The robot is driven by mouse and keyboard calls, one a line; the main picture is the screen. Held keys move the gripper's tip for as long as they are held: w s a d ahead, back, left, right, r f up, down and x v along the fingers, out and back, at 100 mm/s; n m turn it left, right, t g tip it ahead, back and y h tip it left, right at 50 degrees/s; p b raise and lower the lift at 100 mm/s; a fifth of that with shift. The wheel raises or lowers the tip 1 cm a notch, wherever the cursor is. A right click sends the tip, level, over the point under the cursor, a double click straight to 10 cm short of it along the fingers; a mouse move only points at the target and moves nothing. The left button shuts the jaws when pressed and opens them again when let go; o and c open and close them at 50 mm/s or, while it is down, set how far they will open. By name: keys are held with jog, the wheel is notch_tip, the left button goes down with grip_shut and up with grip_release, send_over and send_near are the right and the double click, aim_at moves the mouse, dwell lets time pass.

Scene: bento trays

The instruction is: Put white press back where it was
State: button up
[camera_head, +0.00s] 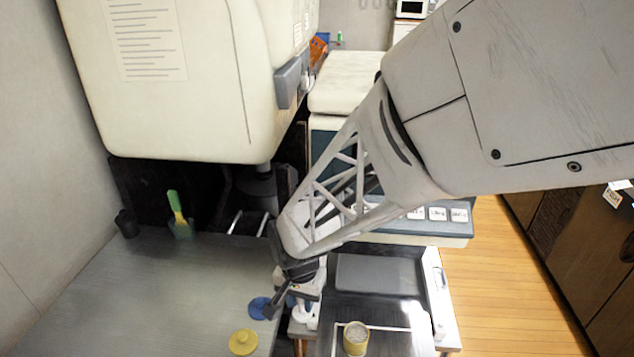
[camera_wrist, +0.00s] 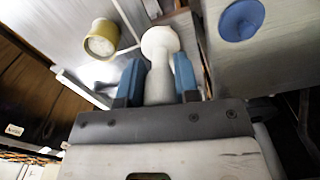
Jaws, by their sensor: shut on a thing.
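The white press (camera_wrist: 161,45) has a pale round knob end and a thick stem. In the wrist view my gripper (camera_wrist: 157,82) is shut on its stem, with one blue finger on each side. In the head view my gripper (camera_head: 298,290) is low at the right edge of the grey counter, and a bit of the white press (camera_head: 302,314) shows below it. Whether the press touches a surface is hard to tell. A blue press (camera_head: 260,308) and a yellow press (camera_head: 243,342) stand on the grey counter to the left.
A yellow cup (camera_head: 356,338) with pale contents stands on the metal station (camera_head: 380,310) to the right. A green-handled scoop (camera_head: 178,212) and a dark cup (camera_head: 127,223) are at the counter's back. A large cream machine (camera_head: 170,80) overhangs the back. The counter's left is clear.

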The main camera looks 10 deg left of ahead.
jog(key=shift+s+a+f+m, duration=0.1)
jog(key=shift+s+a+m, duration=0.1)
jog(key=shift+a, duration=0.3)
jog(key=shift+s+a+f+m, duration=0.1)
jog(key=shift+a+m, duration=0.1)
jog(key=shift+a, duration=0.25)
jog(key=shift+w, duration=0.15)
jog(key=w+a+f, duration=0.1)
jog(key=w+a, duration=0.8)
jog(key=w, duration=0.4)
jog(key=shift+f, duration=0.25)
jog(key=shift+f, duration=1.75)
jog(key=shift+f, duration=0.15)
jog(key=o, duration=0.8)
jog(key=shift+o, duration=0.2)
